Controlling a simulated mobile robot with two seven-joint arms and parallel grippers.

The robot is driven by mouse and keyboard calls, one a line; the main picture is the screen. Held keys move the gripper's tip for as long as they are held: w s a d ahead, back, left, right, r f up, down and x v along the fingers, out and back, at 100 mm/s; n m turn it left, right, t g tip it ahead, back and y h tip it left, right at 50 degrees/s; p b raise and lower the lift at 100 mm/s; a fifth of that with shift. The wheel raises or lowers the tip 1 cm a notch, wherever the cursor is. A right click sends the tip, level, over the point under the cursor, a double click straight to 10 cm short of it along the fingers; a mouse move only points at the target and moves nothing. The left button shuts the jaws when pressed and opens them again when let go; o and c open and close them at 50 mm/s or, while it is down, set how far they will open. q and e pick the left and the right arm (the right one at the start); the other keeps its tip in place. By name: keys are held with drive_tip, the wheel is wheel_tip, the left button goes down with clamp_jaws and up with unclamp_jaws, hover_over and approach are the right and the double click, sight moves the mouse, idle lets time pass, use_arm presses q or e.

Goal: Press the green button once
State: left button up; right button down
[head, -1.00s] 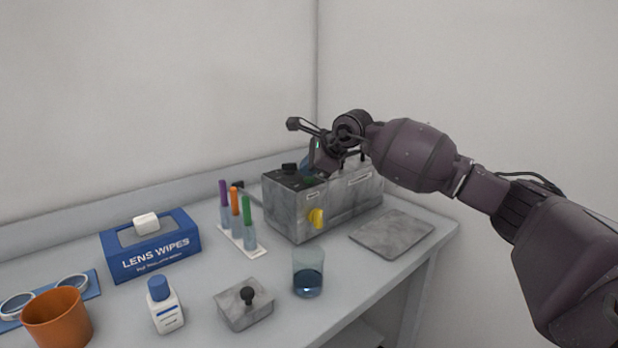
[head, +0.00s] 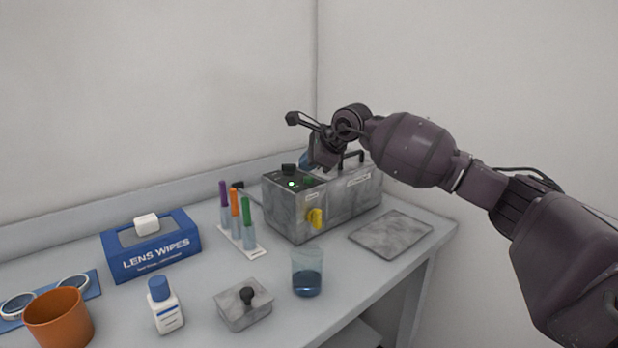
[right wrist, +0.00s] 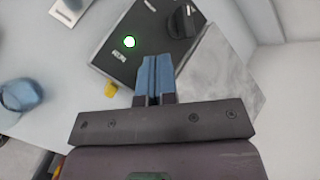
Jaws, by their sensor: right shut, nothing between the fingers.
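The grey marbled instrument box (head: 325,209) stands at the back right of the bench with a dark panel (right wrist: 165,45) on its top. A dark green button (head: 308,181) is on the panel in the head view; I cannot make it out in the right wrist view, where my fingers cover part of the panel. My right gripper (head: 304,162) has blue fingers (right wrist: 154,74), shut and empty, just above the panel, seemingly clear of the button. My left gripper is out of view.
A black knob (head: 288,168) stands on the panel, and a yellow knob (head: 315,218) on the box's front. A tube rack (head: 255,252), a beaker (head: 307,275) and a grey slab (head: 392,235) stand near the box. A lens wipes box (head: 150,250) is at left.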

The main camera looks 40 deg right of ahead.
sight(308, 178)
idle(0.3)
drive_tip(key=shift+r+p, duration=0.55)
drive_tip(key=shift+r, duration=2)
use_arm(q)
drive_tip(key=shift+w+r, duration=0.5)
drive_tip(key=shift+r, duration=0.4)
use_arm(e)
drive_tip(key=shift+f, duration=0.1)
